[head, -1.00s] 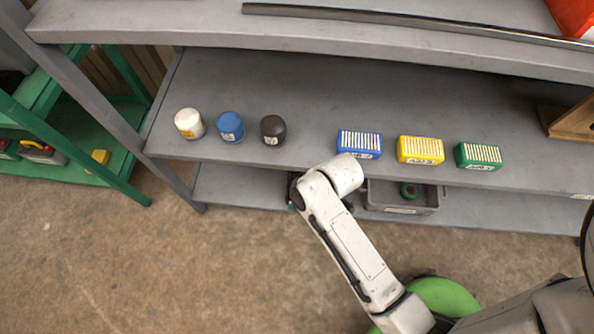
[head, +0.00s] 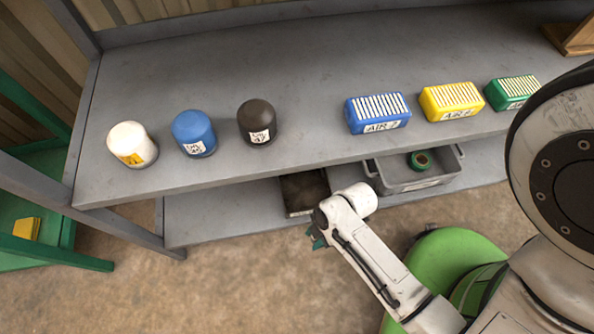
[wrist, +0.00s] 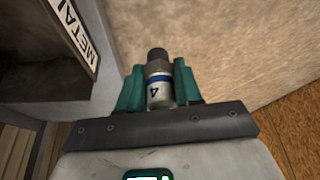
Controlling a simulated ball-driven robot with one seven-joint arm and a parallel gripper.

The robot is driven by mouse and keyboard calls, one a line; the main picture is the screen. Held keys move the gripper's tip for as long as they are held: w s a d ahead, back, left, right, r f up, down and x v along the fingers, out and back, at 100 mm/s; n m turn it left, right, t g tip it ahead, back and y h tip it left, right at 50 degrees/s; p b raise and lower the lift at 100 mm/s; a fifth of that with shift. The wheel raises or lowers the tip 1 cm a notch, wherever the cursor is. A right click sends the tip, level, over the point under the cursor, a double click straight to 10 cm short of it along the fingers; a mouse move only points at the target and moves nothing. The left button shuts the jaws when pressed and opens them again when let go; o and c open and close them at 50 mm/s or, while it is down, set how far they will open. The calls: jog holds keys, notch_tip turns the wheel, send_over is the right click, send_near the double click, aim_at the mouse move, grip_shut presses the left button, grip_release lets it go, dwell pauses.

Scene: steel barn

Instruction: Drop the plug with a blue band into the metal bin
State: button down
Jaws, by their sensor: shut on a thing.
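In the wrist view, my gripper (wrist: 158,82) has its teal fingers shut on a plug (wrist: 159,90) with a blue band, a dark tip and the number 4 on its pale body. The plug is off any surface, with concrete floor behind it. At the upper left of the wrist view is the dark metal bin (wrist: 72,28), with a label reading METAL; the plug is beside it, not over it. In the head view, a dark open bin (head: 304,192) sits on the lower shelf, and my gripper (head: 316,238) shows partly in front of it, mostly hidden by my arm.
A grey bin (head: 412,181) holding a green ring stands right of the dark bin. The upper shelf (head: 290,160) overhangs both. It bears white, blue and dark canisters and blue, yellow and green filter boxes. A green rack (head: 50,250) stands left.

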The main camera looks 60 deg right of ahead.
jog(key=w+d+b, duration=0.1)
jog(key=w+d, duration=0.2)
jog(key=d, duration=0.1)
jog(key=w+d+b, duration=0.2)
jog(key=w+d, duration=0.2)
jog(key=d, duration=0.1)
jog(key=w+d+b, duration=0.2)
jog(key=w+d, duration=0.2)
jog(key=d, duration=0.1)
jog(key=shift+f+b, duration=1.55)
jog(key=shift+f, duration=0.2)
jog(key=shift+f, duration=0.1)
jog(key=shift+f, duration=0.35)
jog(key=shift+f, duration=0.2)
jog(key=c, duration=0.7)
grip_release()
